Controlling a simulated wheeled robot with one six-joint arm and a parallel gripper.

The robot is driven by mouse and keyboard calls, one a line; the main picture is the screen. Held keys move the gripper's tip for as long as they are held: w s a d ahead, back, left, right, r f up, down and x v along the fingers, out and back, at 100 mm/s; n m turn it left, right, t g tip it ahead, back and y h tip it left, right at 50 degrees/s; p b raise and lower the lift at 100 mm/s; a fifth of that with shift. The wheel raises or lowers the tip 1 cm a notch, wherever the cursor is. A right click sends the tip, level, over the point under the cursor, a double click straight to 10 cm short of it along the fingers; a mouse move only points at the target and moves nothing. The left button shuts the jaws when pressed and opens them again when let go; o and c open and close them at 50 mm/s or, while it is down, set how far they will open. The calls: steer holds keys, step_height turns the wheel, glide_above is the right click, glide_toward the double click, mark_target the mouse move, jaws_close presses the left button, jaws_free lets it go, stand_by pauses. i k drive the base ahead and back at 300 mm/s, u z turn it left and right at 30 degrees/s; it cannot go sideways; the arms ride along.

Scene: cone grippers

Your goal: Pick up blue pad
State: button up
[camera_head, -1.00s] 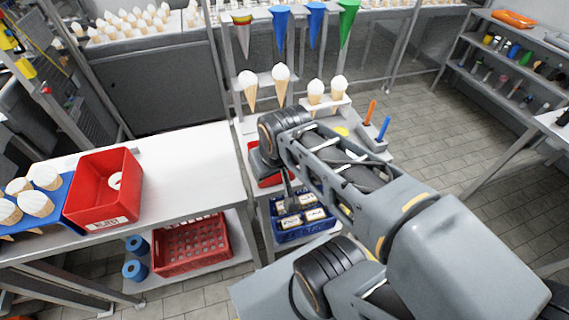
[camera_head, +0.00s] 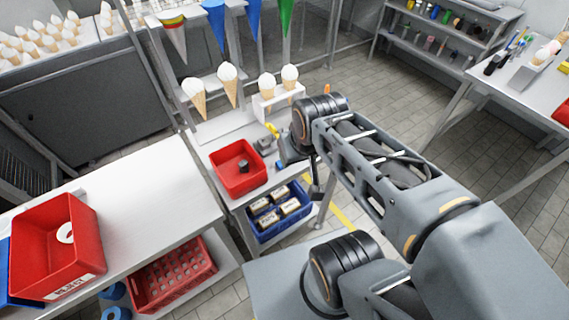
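I cannot pick out a blue pad for certain. A small blue patch (camera_head: 280,165) shows on the middle table beside my wrist, partly hidden by it and too small to identify. My gripper (camera_head: 317,192) is a small dark shape hanging below my wrist, just right of the middle table's edge. Its fingers are too small to tell open from shut, and I see nothing clearly held. A blue crate (camera_head: 266,238) with several labelled packs sits on the shelf under the middle table, to the left of and below my gripper.
A red bin (camera_head: 234,184) with a dark round item stands on the middle table (camera_head: 207,141). Cones stand in holders behind it. A larger red bin (camera_head: 88,226) sits on the left table; a red crate (camera_head: 175,278) and blue rolls (camera_head: 113,291) are below.

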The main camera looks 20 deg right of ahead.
mark_target(279, 165)
steer(key=z, duration=1.55)
steer(key=k, duration=1)
steer(key=u, duration=1.3)
steer(key=i, duration=0.5)
steer(key=z, duration=0.1)
